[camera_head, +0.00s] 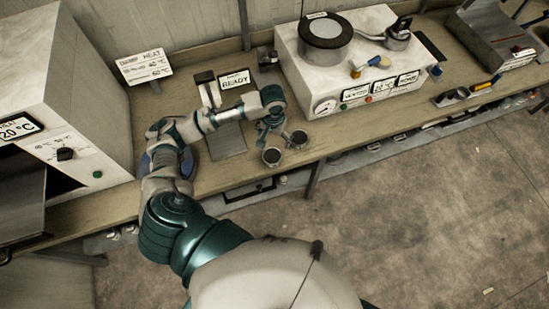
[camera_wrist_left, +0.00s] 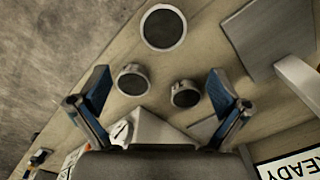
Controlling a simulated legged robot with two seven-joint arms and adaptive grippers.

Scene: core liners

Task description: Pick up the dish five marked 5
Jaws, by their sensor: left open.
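Several small round dark-topped dishes stand on the bench, and no number is readable on any. In the head view one dish (camera_head: 272,157) is near the front edge, and another (camera_head: 299,138) is to its right. The left wrist view shows a larger-looking dish (camera_wrist_left: 163,27) at the top and two smaller-looking ones, a left dish (camera_wrist_left: 133,79) and a right dish (camera_wrist_left: 185,93). My left gripper (camera_head: 268,127) is open above the bench beside the dishes. In the wrist view its fingers (camera_wrist_left: 160,82) are apart, with the two smaller-looking dishes showing between them. My right gripper is not in view.
A white unit (camera_head: 350,76) with a gauge and labels stands behind the dishes. A grey plate (camera_head: 229,141) and a READY sign (camera_head: 234,80) are to their left. A white oven (camera_head: 70,75) is at far left. The bench's front edge is close to the dishes.

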